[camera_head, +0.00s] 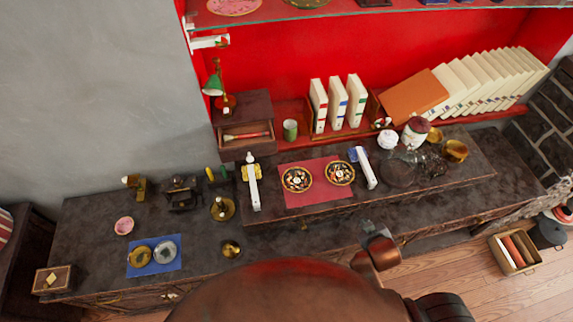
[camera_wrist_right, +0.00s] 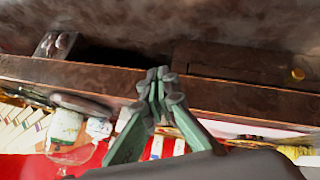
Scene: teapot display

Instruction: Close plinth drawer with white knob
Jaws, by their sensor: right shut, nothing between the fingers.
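The long dark plinth (camera_head: 455,182) stands on the counter against the red back wall. In the right wrist view its edge (camera_wrist_right: 75,75) crosses behind my fingers. A darker raised rectangle (camera_wrist_right: 225,60) sits by that edge, right of my fingertips; it may be a drawer, but I cannot tell how far it stands out. No white knob can be made out. My right gripper (camera_head: 372,230) is over the front of the plinth, fingertips together and empty; it also shows in the wrist view (camera_wrist_right: 158,82). I cannot tell whether it touches anything. My left gripper is not in view.
On the plinth are a red mat (camera_head: 318,199) with two plates, white long-handled items, and a glass piece (camera_head: 397,172). A small wooden box (camera_head: 245,143) has an open drawer. A brass piece (camera_head: 231,249) stands on the lower counter. My arm hides the front middle.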

